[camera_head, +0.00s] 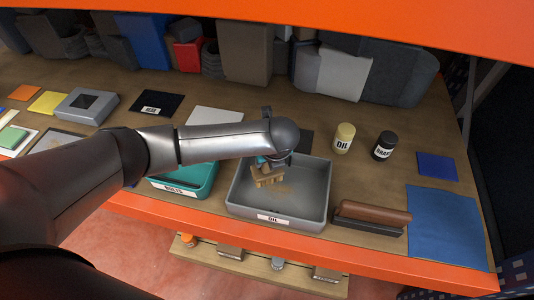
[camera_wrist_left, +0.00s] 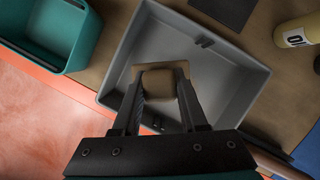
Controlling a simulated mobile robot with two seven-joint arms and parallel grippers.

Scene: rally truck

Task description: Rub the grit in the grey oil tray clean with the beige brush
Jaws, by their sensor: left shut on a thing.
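The grey oil tray (camera_head: 314,207) stands on the wooden bench near its front edge, with a white label reading OIL. A tan smear of grit (camera_head: 282,192) shows on its floor. The beige brush (camera_head: 267,178) is in the left part of the tray, held by my left gripper (camera_head: 265,163). In the left wrist view the gripper (camera_wrist_left: 163,92) is shut on the brush block (camera_wrist_left: 160,76), which is over the tray floor (camera_wrist_left: 225,80). Whether the bristles touch the floor cannot be told. My right gripper is not in view.
A teal bin (camera_head: 185,182) stands left of the tray. A brown-topped brush or block (camera_head: 372,214) and a blue cloth (camera_head: 445,225) lie to the right. A cream OIL bottle (camera_head: 343,138) and a dark bottle (camera_head: 384,146) stand behind. Bags line the back.

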